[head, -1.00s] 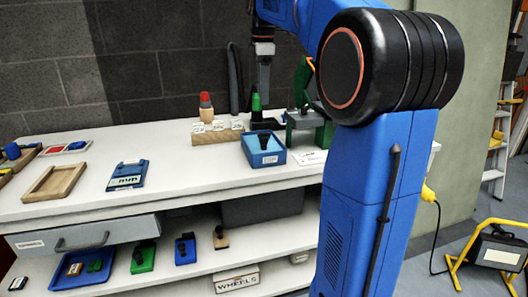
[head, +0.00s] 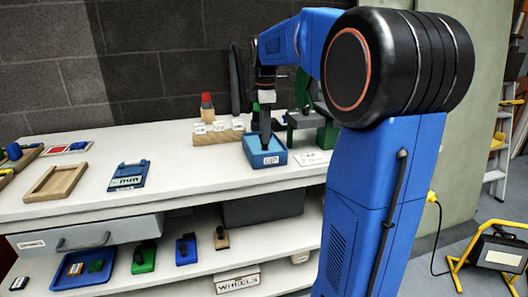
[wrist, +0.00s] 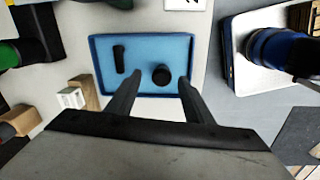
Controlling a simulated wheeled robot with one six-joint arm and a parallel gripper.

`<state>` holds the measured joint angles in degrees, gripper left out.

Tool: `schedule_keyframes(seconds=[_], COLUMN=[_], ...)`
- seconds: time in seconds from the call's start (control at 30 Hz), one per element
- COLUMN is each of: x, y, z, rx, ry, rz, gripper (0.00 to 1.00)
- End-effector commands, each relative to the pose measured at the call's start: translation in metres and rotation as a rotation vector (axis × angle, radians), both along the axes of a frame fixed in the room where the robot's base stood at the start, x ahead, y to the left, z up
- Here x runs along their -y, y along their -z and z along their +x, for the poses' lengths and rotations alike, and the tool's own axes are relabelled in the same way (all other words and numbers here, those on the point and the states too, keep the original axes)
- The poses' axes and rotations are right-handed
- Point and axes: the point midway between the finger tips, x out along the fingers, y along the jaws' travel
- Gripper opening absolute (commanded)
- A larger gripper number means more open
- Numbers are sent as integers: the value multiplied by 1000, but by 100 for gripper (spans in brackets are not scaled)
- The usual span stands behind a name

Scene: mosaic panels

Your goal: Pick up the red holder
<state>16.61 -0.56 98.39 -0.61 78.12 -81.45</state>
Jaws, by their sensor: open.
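A piece with a red top (head: 206,99) and a brown lower part stands upright at the wooden rack (head: 218,137) in the head view. I take it for the red holder, but its shape is small and unclear; I cannot pick it out in the wrist view. My gripper (head: 265,138) is over the blue tray (head: 266,161), to the right of the red-topped piece and apart from it. Nothing is held.
A green machine (head: 318,125) stands right of the tray. A green piece (wrist: 9,55) on a black base is at left in the wrist view. A wooden frame (head: 56,181) and a blue device (head: 128,175) lie left on the bench. The bench front is mostly clear.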

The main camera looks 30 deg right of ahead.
Motion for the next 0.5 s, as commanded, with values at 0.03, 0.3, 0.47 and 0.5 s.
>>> schedule_keyframes(seconds=[0.03,0.3,0.47,0.5], x=[1,2,2,2], y=[8,35,37,37], z=[-2,-2,-1,-1], rx=[-2,-2,0,0], ry=[0,0,0,0], rz=[1,1,0,0], gripper=[47,47,47,47])
